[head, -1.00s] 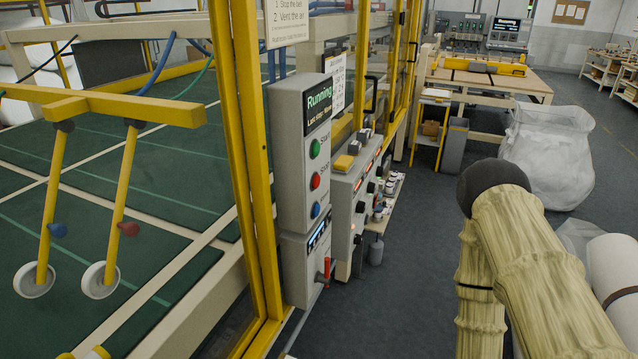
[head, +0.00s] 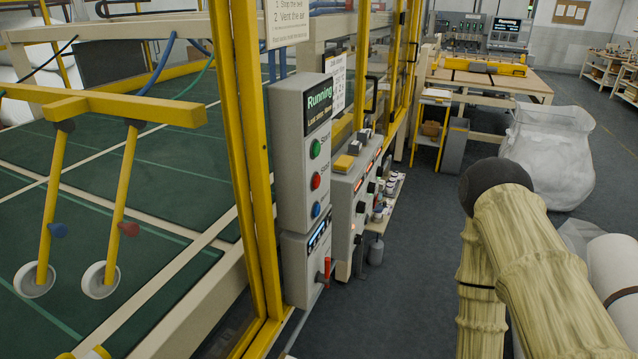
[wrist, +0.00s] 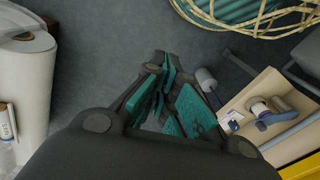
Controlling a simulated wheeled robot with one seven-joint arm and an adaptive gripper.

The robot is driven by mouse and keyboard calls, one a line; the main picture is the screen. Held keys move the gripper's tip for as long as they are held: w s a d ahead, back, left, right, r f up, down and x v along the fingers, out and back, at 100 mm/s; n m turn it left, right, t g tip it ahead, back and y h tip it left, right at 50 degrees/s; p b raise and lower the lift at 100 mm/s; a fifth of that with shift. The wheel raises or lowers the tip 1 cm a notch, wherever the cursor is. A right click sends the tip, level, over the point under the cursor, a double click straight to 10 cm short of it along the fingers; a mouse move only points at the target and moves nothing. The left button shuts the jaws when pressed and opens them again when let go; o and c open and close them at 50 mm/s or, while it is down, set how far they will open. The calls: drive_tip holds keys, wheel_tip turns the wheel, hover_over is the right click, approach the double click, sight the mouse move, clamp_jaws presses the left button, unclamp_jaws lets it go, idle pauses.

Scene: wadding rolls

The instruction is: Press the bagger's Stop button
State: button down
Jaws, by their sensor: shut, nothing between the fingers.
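A grey control box (head: 303,160) stands beside the yellow frame in the head view, its screen reading "Running". Its face has a green button (head: 315,148), a red button (head: 315,181) below it and a blue button (head: 316,210) lowest. A second display (head: 508,35) reading "Running" stands on the far bench; I cannot tell which one is the bagger's, and no buttons can be made out there. My gripper (wrist: 167,75) shows in the wrist view with teal pads, shut and empty above the grey floor. It is apart from any button; its fingers are outside the head view.
Yellow guard posts (head: 250,180) and a green belt (head: 120,180) are at left. A lower grey panel (head: 350,215) with knobs stands past the box. A clear bag of white wadding (head: 548,160) and a white roll (head: 612,270) are at right.

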sight(316, 182)
drive_tip(key=w+a+r+m+t+y+b, duration=0.1)
drive_tip(key=w+a+r+m+t+y, duration=0.25)
drive_tip(key=w, duration=0.65)
drive_tip(key=w+a+r+m+t+b, duration=0.1)
drive_tip(key=w+a+r+m+t, duration=0.2)
drive_tip(key=w+a, duration=0.5)
drive_tip(key=w+a+r+m+t+y+b, duration=0.1)
drive_tip(key=w+a+r+m+y, duration=0.25)
drive_tip(key=w, duration=0.75)
drive_tip(key=w+r+m+t, duration=0.3)
drive_tip(key=w+r, duration=0.3)
drive_tip(key=r, duration=0.6)
drive_tip(key=w+a+r+m+t+b, duration=0.1)
drive_tip(key=w+r+m+t, duration=0.2)
drive_tip(key=w+r, duration=0.4)
drive_tip(key=w+r+m+t+y, duration=0.1)
drive_tip(key=w+r+m+t, duration=0.2)
drive_tip(key=w+r, duration=0.4)
wheel_tip(316, 182, up, 10)
drive_tip(key=shift+w+a+f+m+b, duration=0.2)
drive_tip(key=shift+a+m+b, duration=0.15)
drive_tip(key=shift+m, duration=0.35)
drive_tip(key=shift+a, duration=0.1)
drive_tip(key=w+a, duration=0.2)
drive_tip(key=a, duration=0.6)
drive_tip(key=shift+w, duration=0.3)
drive_tip(key=shift+a, duration=0.25)
